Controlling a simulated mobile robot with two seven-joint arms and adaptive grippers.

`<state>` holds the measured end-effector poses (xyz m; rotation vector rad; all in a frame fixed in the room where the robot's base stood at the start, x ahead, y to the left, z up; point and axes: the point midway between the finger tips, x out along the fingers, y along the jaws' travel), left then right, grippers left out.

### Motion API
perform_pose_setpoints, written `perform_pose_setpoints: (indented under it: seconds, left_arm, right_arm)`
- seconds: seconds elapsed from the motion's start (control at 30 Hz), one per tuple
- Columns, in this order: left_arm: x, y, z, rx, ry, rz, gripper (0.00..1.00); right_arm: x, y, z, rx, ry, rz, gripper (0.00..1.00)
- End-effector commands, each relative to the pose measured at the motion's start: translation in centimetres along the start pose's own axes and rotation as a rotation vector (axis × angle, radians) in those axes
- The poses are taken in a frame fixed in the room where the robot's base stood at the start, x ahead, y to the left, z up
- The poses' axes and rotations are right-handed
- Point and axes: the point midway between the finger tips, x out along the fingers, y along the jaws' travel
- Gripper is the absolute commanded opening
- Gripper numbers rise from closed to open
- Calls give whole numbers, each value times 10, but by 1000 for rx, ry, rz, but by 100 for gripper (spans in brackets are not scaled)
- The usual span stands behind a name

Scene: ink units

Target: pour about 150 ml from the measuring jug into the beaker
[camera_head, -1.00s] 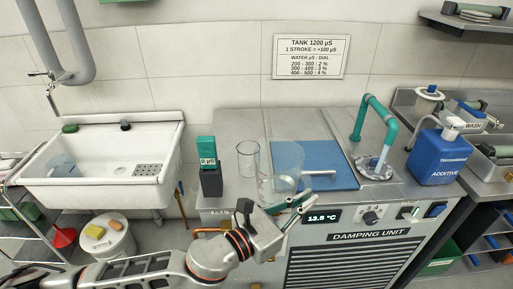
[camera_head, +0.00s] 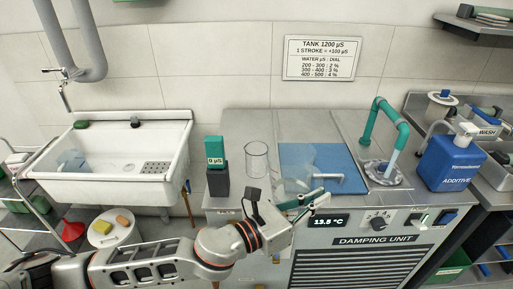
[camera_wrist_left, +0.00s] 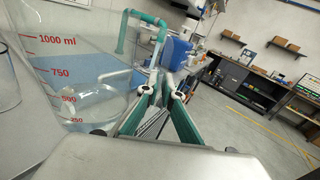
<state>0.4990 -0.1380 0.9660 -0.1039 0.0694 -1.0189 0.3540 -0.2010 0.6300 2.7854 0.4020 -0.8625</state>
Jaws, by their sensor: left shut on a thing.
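The measuring jug (camera_head: 296,182) is clear and hard to make out in the head view, in front of the blue mat. It looks tilted, but I cannot tell how far. In the left wrist view the jug (camera_wrist_left: 75,60) fills the left side, with red marks up to 1000 ml; its liquid level is unclear. My left gripper (camera_head: 312,199) is shut on the jug; its green fingers (camera_wrist_left: 160,100) show in the wrist view. The clear glass beaker (camera_head: 256,160) stands upright on the counter, left of the jug. Its contents are unclear. My right gripper is out of view.
A meter (camera_head: 216,166) reading 0 µS stands left of the beaker. The blue mat (camera_head: 318,156) lies behind the jug. A green tap (camera_head: 390,118) and a blue additive container (camera_head: 447,160) are at right. A white sink (camera_head: 115,160) is at left.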

Motion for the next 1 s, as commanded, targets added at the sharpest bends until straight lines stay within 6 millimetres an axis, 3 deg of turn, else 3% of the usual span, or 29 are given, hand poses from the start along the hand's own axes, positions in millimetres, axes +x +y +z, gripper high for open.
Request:
perform_pose_setpoints:
  seconds: [1.0]
  left_arm:
    - [-3, 49, 82, -662, -15, -11, 0]
  right_arm:
    - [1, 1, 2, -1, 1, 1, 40]
